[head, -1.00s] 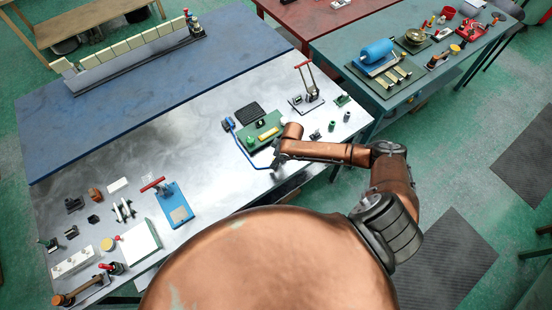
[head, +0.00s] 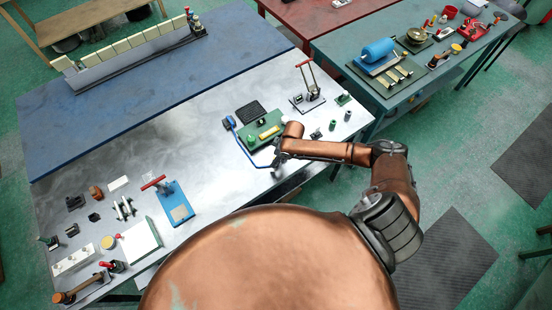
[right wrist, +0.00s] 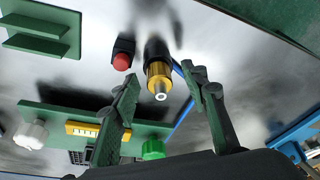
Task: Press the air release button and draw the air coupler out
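In the right wrist view a brass coupler with a dark sleeve and pale tip (right wrist: 159,82) shows at the upper middle. A red button (right wrist: 122,62) on a dark block sits just left of it. My right gripper (right wrist: 161,73) is open, with one dark finger on each side of the coupler's brass end. I cannot tell whether either finger touches it. In the head view my right gripper (head: 278,160) is at the front edge of the metal bench, where the blue hose (head: 243,150) ends. The coupler and button are too small or hidden there. My left gripper is not in view.
A green board (head: 257,138) with a green knob (right wrist: 153,149), a white knob (right wrist: 31,134) and a yellow strip lies close to the gripper. A red-handled toggle clamp (head: 308,88) stands behind it to the right. The bench's middle is clear.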

